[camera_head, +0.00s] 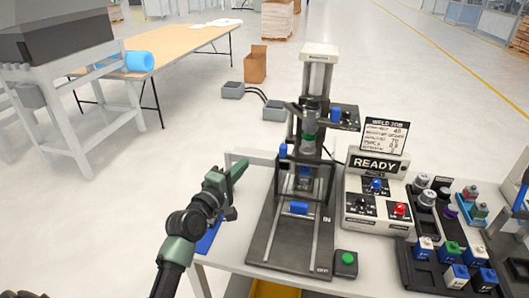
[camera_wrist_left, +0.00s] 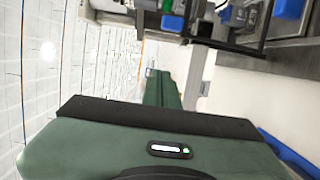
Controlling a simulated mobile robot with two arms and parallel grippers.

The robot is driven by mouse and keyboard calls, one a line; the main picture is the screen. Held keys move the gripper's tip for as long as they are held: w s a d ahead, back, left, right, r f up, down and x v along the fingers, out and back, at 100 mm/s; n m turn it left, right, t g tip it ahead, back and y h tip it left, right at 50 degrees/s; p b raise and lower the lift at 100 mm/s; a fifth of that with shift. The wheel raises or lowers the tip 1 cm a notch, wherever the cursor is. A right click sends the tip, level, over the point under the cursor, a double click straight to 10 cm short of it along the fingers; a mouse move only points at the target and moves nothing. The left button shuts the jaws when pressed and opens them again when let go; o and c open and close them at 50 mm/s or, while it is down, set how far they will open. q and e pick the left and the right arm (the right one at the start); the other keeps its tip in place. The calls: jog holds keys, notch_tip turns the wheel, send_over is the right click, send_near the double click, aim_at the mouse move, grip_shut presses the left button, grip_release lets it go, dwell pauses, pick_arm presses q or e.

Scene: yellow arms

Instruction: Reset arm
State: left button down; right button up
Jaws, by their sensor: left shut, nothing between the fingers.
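My left arm comes up from the bottom in the head view. Its green left gripper (camera_head: 238,170) is shut and empty, above the left edge of the white table and to the left of the black press. In the left wrist view the closed gripper fingers (camera_wrist_left: 160,88) point away from the camera, with nothing between them. The gripper appears apart from the press. My right gripper does not show in either view.
A tall press (camera_head: 262,235) stands right of my left gripper. Beside it are a READY control box (camera_head: 375,163), a green button box (camera_head: 346,262) and black trays (camera_head: 413,268) of small parts. A blue item (camera_head: 208,238) lies at the table's left edge. Open floor lies left.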

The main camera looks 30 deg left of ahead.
pick_arm(q)
jog(key=s+d+f+m+g+h, duration=0.3)
jog(key=s+d+f+m+g, duration=0.4)
jog(key=s+d+f+m, duration=0.6)
jog(key=s+d+f+m+g+y, duration=0.1)
jog(key=s+f+m+g, duration=0.25)
jog(key=s, duration=0.65)
jog(key=s+d+f+m+g+y, duration=0.1)
jog(key=s+f+m+g+y, duration=0.2)
jog(key=s, duration=0.6)
jog(key=s+f+g+h+b, duration=0.1)
jog(key=s+f+g+b, duration=0.15)
jog(key=f, duration=2.75)
jog(key=s+a+f+g, duration=0.1)
jog(key=s+a+f, duration=0.1)
jog(key=s+f, duration=1.4)
jog(key=shift+s+a+m, duration=0.4)
jog(key=shift+m, duration=0.05)
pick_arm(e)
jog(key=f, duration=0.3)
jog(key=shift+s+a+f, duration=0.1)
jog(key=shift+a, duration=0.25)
